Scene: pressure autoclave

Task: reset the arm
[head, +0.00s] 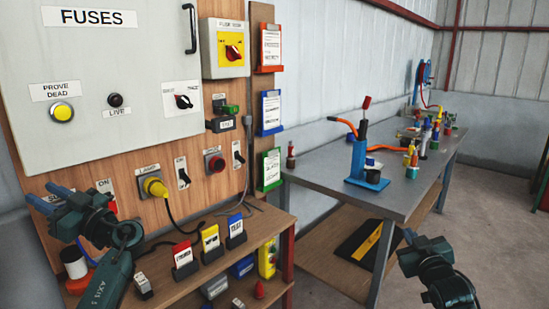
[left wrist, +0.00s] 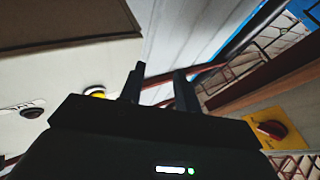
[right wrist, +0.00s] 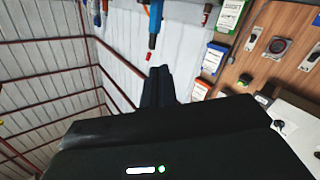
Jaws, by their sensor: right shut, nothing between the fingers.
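My left gripper (head: 42,195) is raised at the left of the head view, in front of the lower part of the wooden panel. Its two fingers stand apart with nothing between them in the left wrist view (left wrist: 160,78). My right gripper (head: 410,243) is at the lower right of the head view, in front of the floor beside the grey bench. Its fingers are together and empty in the right wrist view (right wrist: 159,72). Neither gripper visibly holds anything. The task names no other object.
A fuse cabinet (head: 130,95) hangs on the wooden panel (head: 215,180) with switches and a yellow plug (head: 155,187). A shelf below holds coloured card holders (head: 210,243). The grey bench (head: 320,165) carries a blue tool (head: 360,160) and small parts. Floor (head: 490,200) at right is clear.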

